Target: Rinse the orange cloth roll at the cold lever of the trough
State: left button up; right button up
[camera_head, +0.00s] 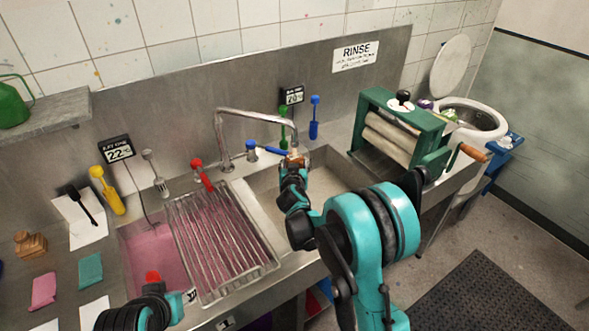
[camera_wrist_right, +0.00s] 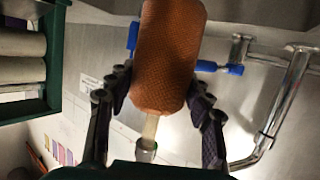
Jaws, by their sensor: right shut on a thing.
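The orange cloth roll (camera_wrist_right: 166,60) stands between the fingers of my right gripper (camera_wrist_right: 158,115) in the right wrist view, with a pale stem below it. In the head view my right gripper (camera_head: 294,168) holds the roll (camera_head: 296,157) upright near the spout, above the trough's right basin (camera_head: 334,172); most of it is hidden there. The cold lever, blue (camera_head: 267,149), lies just left of the roll and also shows in the wrist view (camera_wrist_right: 220,67). The steel spout (camera_head: 255,114) arches behind. Part of my left gripper (camera_head: 158,304) shows low left; its fingers are unclear.
A red lever (camera_head: 203,177) stands left of the spout. A drain rack (camera_head: 222,240) separates the pink left basin (camera_head: 150,262) from the right one. A green wringer (camera_head: 402,130) stands close on the right. Blue (camera_head: 314,118) and green (camera_head: 283,122) tools stand behind.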

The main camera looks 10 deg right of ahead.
pick_arm(q)
jog(key=shift+f, duration=0.15)
dwell(0.3)
jog(key=shift+f, duration=0.15)
jog(key=shift+b, duration=0.35)
jog(key=shift+f, duration=0.1)
dwell(0.4)
jog(key=shift+f, duration=0.15)
dwell(0.5)
